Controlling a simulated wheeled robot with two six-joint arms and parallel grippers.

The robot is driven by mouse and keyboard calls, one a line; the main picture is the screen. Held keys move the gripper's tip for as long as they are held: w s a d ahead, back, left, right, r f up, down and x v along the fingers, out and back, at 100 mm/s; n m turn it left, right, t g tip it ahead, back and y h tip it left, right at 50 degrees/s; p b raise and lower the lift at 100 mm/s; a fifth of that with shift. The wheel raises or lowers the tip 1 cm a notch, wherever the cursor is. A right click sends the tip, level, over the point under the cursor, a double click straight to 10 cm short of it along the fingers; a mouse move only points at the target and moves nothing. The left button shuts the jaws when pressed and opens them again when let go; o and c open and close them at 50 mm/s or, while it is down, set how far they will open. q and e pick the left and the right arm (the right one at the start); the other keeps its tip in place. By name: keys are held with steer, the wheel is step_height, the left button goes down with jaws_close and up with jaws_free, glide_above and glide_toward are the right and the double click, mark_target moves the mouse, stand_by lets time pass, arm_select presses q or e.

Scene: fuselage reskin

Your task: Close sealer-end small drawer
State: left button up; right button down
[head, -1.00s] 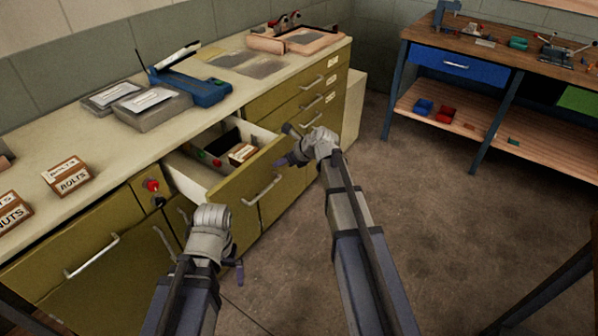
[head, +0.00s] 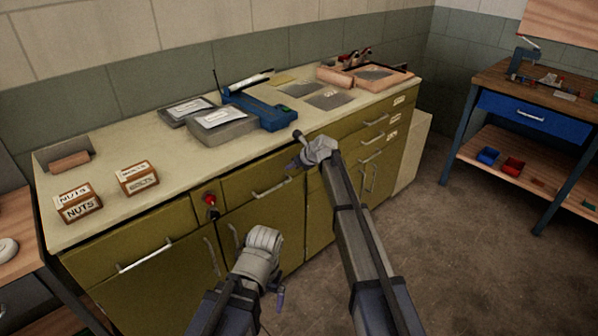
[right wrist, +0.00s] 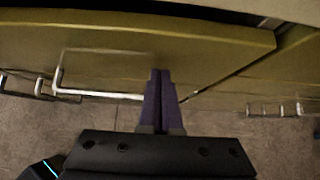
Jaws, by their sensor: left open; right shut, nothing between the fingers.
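The olive small drawer (head: 245,181) in the counter has its front nearly in line with the cabinet face; its inside no longer shows. In the right wrist view its front (right wrist: 190,38) stands slightly proud at the right end, so I cannot tell that it is fully flush. Its bar handle (head: 271,188) is left of my right gripper (head: 293,164). That gripper is shut and empty, its purple fingertips (right wrist: 160,76) at the drawer front, near the right end. My left gripper (head: 280,297) is open, low in front of the cabinet doors, away from the drawer.
The counter (head: 170,165) holds a NUTS box (head: 80,207), a BOLTS box (head: 138,182), grey cases (head: 221,126) and a blue tool (head: 265,112). A red knob (head: 209,198) is left of the drawer. A workbench (head: 530,93) stands right; floor between is clear.

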steer(key=shift+w+a, duration=0.2)
steer(key=shift+w, duration=0.1)
steer(key=shift+w+r, duration=0.1)
arm_select(q)
step_height(320, 180, up, 7)
steer(key=p, duration=0.7)
steer(key=shift+a, duration=0.4)
arm_select(e)
steer(key=s+d+r, duration=0.7)
steer(key=s, duration=0.2)
steer(key=shift+s, duration=0.2)
arm_select(q)
steer(key=shift+s, duration=0.1)
arm_select(e)
steer(key=shift+f, duration=0.1)
